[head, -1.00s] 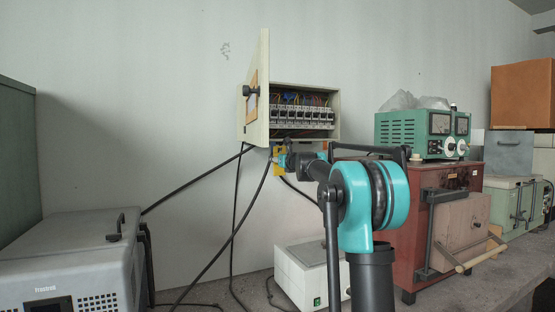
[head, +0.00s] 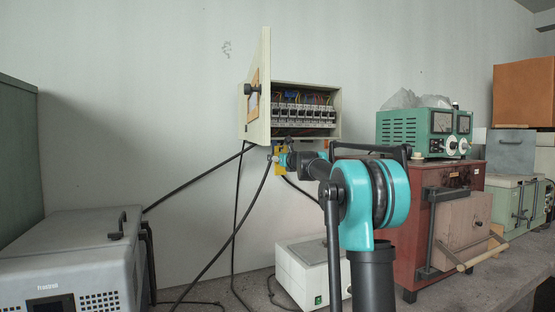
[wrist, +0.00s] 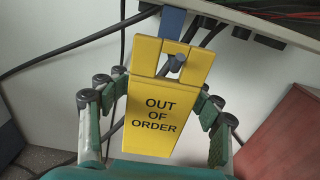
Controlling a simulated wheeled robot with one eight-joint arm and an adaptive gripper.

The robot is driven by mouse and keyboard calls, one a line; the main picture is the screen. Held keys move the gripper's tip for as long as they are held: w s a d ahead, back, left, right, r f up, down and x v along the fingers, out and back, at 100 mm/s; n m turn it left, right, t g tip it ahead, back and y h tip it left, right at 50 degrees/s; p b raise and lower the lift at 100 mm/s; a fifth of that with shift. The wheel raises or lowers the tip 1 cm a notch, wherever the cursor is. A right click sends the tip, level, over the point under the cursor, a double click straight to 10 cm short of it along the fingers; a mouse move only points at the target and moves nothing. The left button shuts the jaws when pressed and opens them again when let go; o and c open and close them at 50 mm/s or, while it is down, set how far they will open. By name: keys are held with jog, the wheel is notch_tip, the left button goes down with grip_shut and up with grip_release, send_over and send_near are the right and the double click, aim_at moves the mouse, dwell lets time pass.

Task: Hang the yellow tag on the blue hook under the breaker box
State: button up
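The yellow tag (wrist: 152,118) reads "OUT OF ORDER" and fills the middle of the wrist view. It is small in the head view (head: 280,168). The blue hook (wrist: 172,22) comes down from the underside of the breaker box (head: 304,112). The hook's rounded end shows inside the hole at the tag's top, so the tag is around it. My gripper (wrist: 162,98) is open, with one finger on each side of the tag. Gaps show between the fingers and the tag's edges. The tag's back is hidden.
Black cables (head: 208,268) run down behind and left of the tag. The box door (head: 263,85) stands open. A white unit (head: 302,276) is below, a red cabinet (head: 408,255) to the right, and a grey case (head: 75,250) at left.

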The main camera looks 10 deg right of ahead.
jog(key=shift+o, duration=0.9)
jog(key=v, duration=1.2)
jog(key=s+a+f+n+g, duration=0.4)
jog(key=s+f+n, duration=0.55)
jog(key=f, duration=0.45)
jog(key=s+a+f+n+g, duration=0.35)
jog(key=s+f+n, duration=0.6)
jog(key=f, duration=0.45)
jog(key=s+d+f+n+g+h, duration=0.1)
jog(key=s+d+f+n+h, duration=0.1)
jog(key=s+f, duration=0.6)
jog(key=s+d+f+n+g+h, duration=0.1)
jog(key=s+d+f+n+g, duration=0.1)
jog(key=s+f+n, duration=0.5)
jog(key=s+d+f+n+g+h, duration=0.2)
jog(key=s+d+f+n, duration=0.2)
jog(key=s+f, duration=0.6)
jog(key=s, duration=0.2)
jog(key=shift+s+d+h, duration=0.3)
jog(key=shift+d, duration=0.05)
jog(key=shift+g, duration=0.25)
